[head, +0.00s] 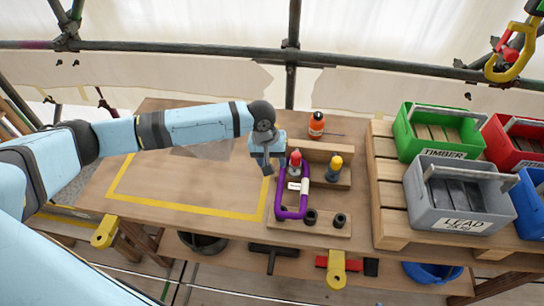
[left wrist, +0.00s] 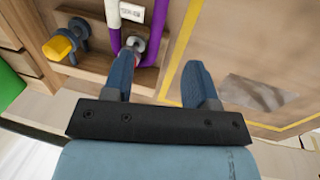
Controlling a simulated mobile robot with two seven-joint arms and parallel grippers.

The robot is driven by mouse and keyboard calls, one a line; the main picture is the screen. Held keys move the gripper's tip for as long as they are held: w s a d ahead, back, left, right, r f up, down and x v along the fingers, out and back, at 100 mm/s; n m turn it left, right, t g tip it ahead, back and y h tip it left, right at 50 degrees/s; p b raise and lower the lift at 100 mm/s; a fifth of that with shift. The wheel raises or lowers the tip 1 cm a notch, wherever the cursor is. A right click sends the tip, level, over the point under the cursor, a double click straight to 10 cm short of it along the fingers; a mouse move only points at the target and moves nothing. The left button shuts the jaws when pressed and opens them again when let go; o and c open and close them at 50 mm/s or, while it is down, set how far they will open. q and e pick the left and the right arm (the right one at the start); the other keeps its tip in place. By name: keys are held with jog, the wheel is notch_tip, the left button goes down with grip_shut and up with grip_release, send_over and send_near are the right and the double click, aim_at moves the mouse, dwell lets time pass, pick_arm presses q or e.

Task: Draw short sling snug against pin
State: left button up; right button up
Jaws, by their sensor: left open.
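The short sling is a purple loop (head: 304,202) with a white label, lying on the wooden rack board. Its far end is at the red-topped pin (head: 295,160), with a strand on either side of the post. In the left wrist view the purple strands (left wrist: 158,22) flank the grey pin (left wrist: 137,44). One finger partly hides that end, so I cannot tell whether the sling touches the pin. My left gripper (head: 270,167) is open and empty, just left of the pin; its fingers (left wrist: 160,78) also show in the left wrist view. My right gripper is not in view.
A yellow-topped pin (head: 335,163) stands right of the red one, with dark short posts (head: 310,217) in front. An orange bottle (head: 316,125) stands behind. Labelled crates, including a grey one (head: 455,215), sit on a pallet at right. The yellow-taped table area (head: 180,195) is clear.

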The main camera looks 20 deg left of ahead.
aim_at(280, 185)
pick_arm(q)
jog(key=f, duration=0.4)
jog(key=d+f, duration=0.1)
jog(key=f, duration=0.3)
jog(key=d+f, duration=0.1)
jog(key=f, duration=0.3)
jog(key=shift+w+d+f+p, duration=0.15)
jog(key=shift+w+f+p, duration=0.2)
jog(key=shift+c, duration=0.3)
grip_shut()
